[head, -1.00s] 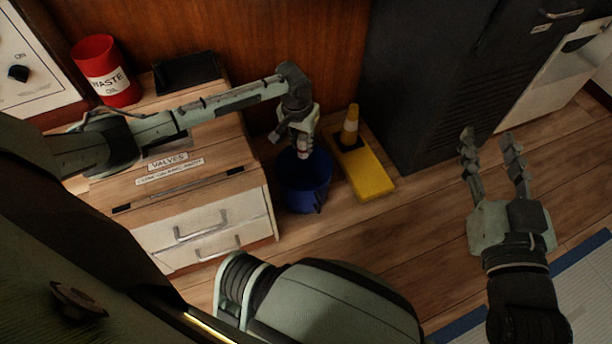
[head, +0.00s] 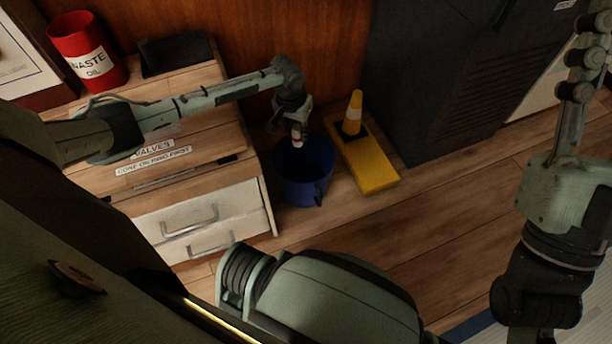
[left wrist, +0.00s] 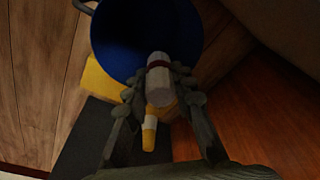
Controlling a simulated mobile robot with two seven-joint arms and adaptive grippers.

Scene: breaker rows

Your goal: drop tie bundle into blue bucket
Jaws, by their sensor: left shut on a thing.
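A blue bucket (head: 304,184) stands on the wooden floor between the drawer cabinet and a yellow-based cone. My left gripper (head: 297,134) is above its back rim, pointing down, shut on the pale tie bundle (head: 297,143). In the left wrist view the bundle (left wrist: 160,84) is a whitish roll with a dark red band, between the fingertips (left wrist: 162,92). The bucket's open mouth (left wrist: 125,40) is behind it there, and the bundle overlaps the bucket's edge. My right gripper (head: 580,75) is raised at the far right, its fingers partly overlapping and cut by the frame.
The drawer cabinet (head: 200,212) is left of the bucket, carrying a red waste oil can (head: 86,52) and a black tray (head: 176,54). The cone (head: 353,112) on its yellow base (head: 370,168) is close right. A dark cabinet (head: 425,80) stands behind. Floor (head: 450,195) is clear at right.

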